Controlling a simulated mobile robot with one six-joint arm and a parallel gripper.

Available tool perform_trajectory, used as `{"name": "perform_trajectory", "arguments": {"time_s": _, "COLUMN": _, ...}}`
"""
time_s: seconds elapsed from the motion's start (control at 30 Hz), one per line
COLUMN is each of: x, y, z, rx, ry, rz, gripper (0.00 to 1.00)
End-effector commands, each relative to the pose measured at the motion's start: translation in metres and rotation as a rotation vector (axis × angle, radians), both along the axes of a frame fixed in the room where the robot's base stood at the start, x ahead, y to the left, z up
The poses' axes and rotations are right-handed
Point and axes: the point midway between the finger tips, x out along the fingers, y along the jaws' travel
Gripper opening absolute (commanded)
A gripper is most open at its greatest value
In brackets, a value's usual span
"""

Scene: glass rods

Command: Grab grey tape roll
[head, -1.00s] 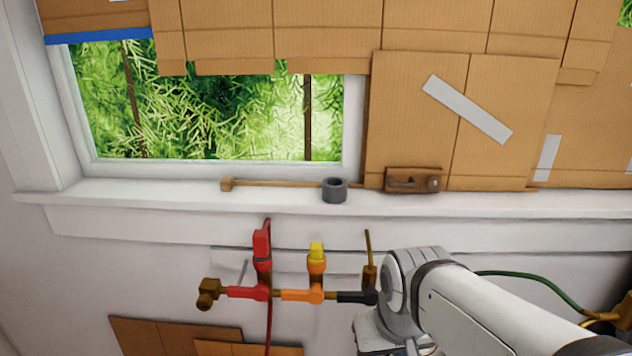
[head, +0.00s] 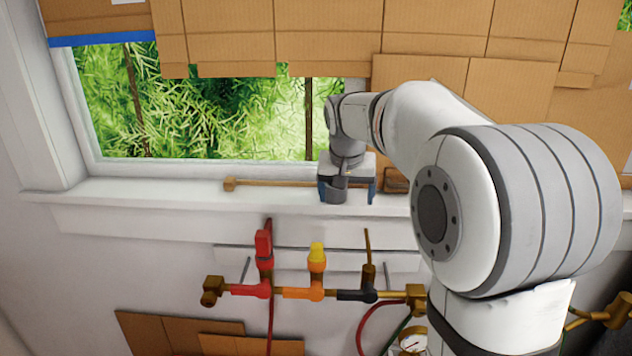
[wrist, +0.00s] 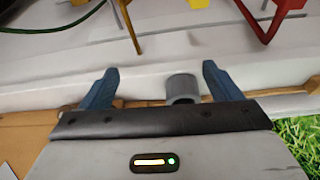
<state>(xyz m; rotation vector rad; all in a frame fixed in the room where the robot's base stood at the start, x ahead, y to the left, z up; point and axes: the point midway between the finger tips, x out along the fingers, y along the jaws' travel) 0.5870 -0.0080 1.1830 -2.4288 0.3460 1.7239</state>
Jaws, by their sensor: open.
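The grey tape roll (wrist: 182,88) stands on the white window sill. In the wrist view it lies between my gripper's two blue fingers, closer to the right one, with its near part hidden by the gripper's dark edge. In the head view the roll (head: 334,190) is partly covered by my gripper (head: 347,193), which is at the sill with a finger on each side of it. My gripper (wrist: 160,72) is open, and I see no clear contact with the roll.
A wooden stick (head: 270,184) lies on the sill left of the roll. A wooden block (head: 396,182) is just right of my gripper, partly hidden. Cardboard panels (head: 330,35) cover the upper window. Pipes with red (head: 263,250) and yellow valves (head: 316,255) run below the sill.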

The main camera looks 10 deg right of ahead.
Motion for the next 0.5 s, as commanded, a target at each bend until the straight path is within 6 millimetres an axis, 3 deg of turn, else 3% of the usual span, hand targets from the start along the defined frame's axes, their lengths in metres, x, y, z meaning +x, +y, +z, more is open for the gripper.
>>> {"name": "perform_trajectory", "arguments": {"time_s": 0.03, "x": 0.026, "y": 0.003, "z": 0.005, "rx": -0.001, "ry": -0.009, "rz": -0.022, "gripper": 0.84}}
{"name": "perform_trajectory", "arguments": {"time_s": 0.2, "x": 0.079, "y": 0.007, "z": 0.012, "rx": -0.003, "ry": -0.039, "rz": -0.086, "gripper": 0.84}}
{"name": "perform_trajectory", "arguments": {"time_s": 0.37, "x": 0.100, "y": 0.008, "z": 0.011, "rx": -0.003, "ry": -0.053, "rz": -0.114, "gripper": 0.84}}
{"name": "perform_trajectory", "arguments": {"time_s": 0.5, "x": 0.107, "y": 0.006, "z": -0.001, "rx": -0.003, "ry": -0.053, "rz": -0.119, "gripper": 0.84}}
